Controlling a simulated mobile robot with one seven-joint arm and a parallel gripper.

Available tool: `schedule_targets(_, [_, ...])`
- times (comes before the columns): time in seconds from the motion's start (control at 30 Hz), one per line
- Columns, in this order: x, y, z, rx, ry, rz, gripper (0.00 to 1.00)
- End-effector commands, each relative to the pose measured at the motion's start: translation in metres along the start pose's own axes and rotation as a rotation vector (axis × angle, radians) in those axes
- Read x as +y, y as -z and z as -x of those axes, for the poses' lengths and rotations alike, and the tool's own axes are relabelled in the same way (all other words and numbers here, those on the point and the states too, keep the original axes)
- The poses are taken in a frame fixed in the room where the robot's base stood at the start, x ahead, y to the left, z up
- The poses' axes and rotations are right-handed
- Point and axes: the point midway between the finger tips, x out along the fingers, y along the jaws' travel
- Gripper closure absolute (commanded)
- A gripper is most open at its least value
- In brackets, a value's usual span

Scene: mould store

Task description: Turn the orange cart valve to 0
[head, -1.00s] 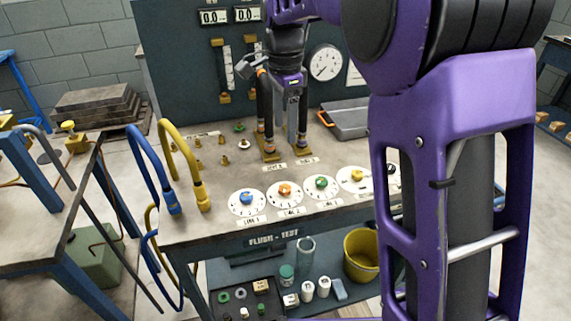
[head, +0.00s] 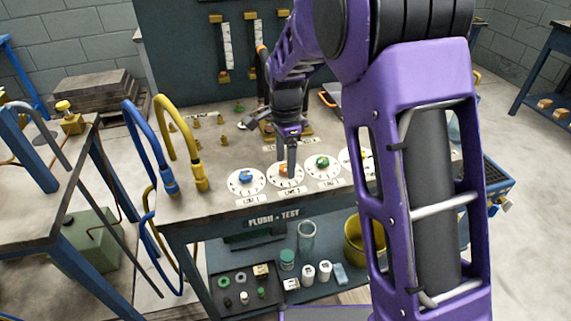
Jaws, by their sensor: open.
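The orange valve (head: 284,170) sits on a round white numbered dial (head: 298,181), labelled LINE 2, near the front edge of the FLUSH-TEST cart (head: 215,219). My gripper (head: 287,165) points down at this valve, with its fingers open and their tips at or just above the knob. The fingers partly hide the knob, so I cannot tell whether they touch it or which number it points to.
A blue valve (head: 246,176) stands left of the orange one and a green valve (head: 322,162) right of it. Blue (head: 137,135) and yellow (head: 163,118) hoses arch at the cart's left. A yellow bucket (head: 353,243) stands on the lower shelf.

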Motion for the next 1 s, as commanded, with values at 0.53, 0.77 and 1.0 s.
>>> schedule_targets(0.53, [0.0,0.0,-0.0082,0.0,0.0,0.0,0.54])
schedule_targets(0.77, [0.0,0.0,-0.0081,0.0,0.0,0.0,0.96])
schedule_targets(1.0, [0.0,0.0,-0.0078,0.0,0.0,0.004,1.0])
